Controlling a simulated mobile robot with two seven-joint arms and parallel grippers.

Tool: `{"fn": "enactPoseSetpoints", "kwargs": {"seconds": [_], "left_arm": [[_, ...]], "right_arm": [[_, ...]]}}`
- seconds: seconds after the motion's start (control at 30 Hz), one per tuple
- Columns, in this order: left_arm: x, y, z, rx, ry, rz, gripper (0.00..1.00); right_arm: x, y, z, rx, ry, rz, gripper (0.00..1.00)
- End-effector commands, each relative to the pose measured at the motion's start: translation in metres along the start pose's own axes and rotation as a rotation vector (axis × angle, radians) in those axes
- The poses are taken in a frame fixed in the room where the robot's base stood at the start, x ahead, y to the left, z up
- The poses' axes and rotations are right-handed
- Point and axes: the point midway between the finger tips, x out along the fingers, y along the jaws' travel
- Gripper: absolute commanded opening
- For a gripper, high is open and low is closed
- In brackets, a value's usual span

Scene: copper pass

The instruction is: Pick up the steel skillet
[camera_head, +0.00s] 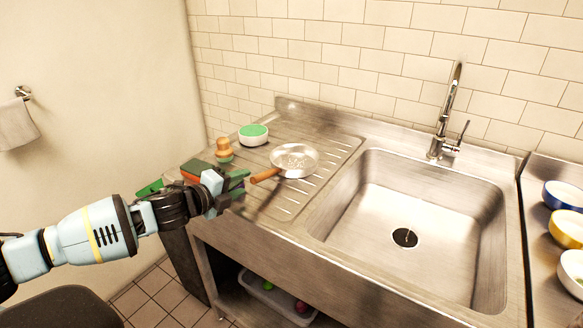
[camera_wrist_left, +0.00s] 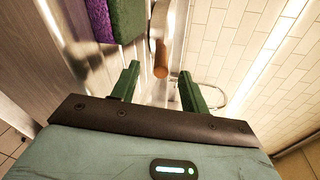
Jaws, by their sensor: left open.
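The steel skillet (camera_head: 297,159) lies on the ribbed drainboard left of the sink, its brown wooden handle pointing left and toward the front. Its bowl is shiny with pale specks or reflections. My left gripper (camera_head: 241,182) is just left of the handle's end, open and empty. In the left wrist view, the skillet's handle (camera_wrist_left: 160,58) lies just beyond the gap between the two green fingertips of my left gripper (camera_wrist_left: 160,78). The fingers appear apart from the handle. Most of the skillet is out of that view. My right gripper is not in view.
A purple and green sponge (camera_wrist_left: 122,18) is close to the left finger in the wrist view. A wooden-topped brush (camera_head: 224,149) and a white dish with a green top (camera_head: 253,134) stand behind. The empty sink (camera_head: 405,215) is at right, with bowls (camera_head: 567,228) beyond.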

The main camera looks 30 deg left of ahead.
Motion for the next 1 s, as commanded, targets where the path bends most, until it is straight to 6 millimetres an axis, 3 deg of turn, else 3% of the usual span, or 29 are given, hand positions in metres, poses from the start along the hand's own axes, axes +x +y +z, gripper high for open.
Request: {"fn": "enactPoseSetpoints", "kwargs": {"seconds": [0.3, 0.63, 1.0], "left_arm": [[0.022, -0.001, -0.001, -0.005, -0.001, -0.001, 0.45], [0.029, -0.002, -0.002, -0.006, 0.0, -0.001, 0.45], [0.071, -0.006, -0.007, -0.006, 0.0, -0.002, 0.45]], "right_arm": [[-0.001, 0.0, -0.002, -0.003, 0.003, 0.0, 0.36], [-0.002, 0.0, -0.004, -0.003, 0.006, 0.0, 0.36], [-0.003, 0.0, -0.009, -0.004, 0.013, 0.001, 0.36]]}}
